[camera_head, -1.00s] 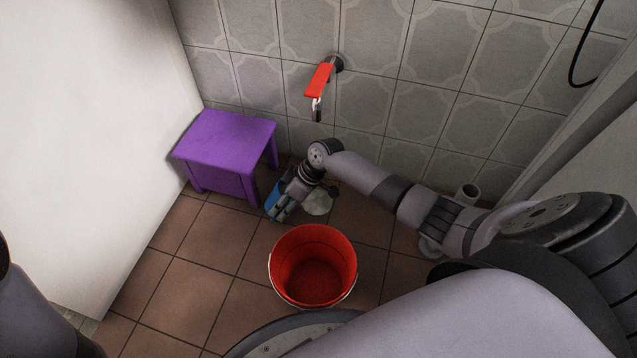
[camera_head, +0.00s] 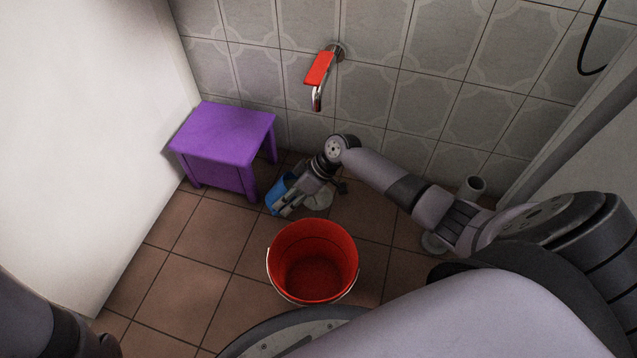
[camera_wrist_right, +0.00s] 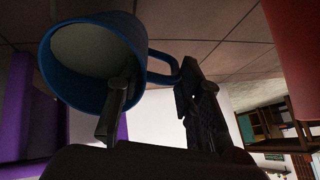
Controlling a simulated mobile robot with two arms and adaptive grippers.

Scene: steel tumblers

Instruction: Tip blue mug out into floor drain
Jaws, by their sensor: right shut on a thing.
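The blue mug (camera_head: 275,190) is in my right gripper (camera_head: 290,198), low over the tiled floor in front of the purple stool. In the right wrist view the mug (camera_wrist_right: 135,38) lies tilted on its side, its pale inside visible and its handle between the fingers. My right gripper (camera_wrist_right: 158,108) is shut on it, one finger across the mouth. I cannot see any liquid.
A red bucket (camera_head: 314,282) stands in front of my right gripper. The purple stool (camera_head: 222,135) is behind left of the mug. A red-handled tap (camera_head: 320,70) is on the tiled wall. A pale cylinder (camera_head: 473,187) stands at right. Floor at left is clear.

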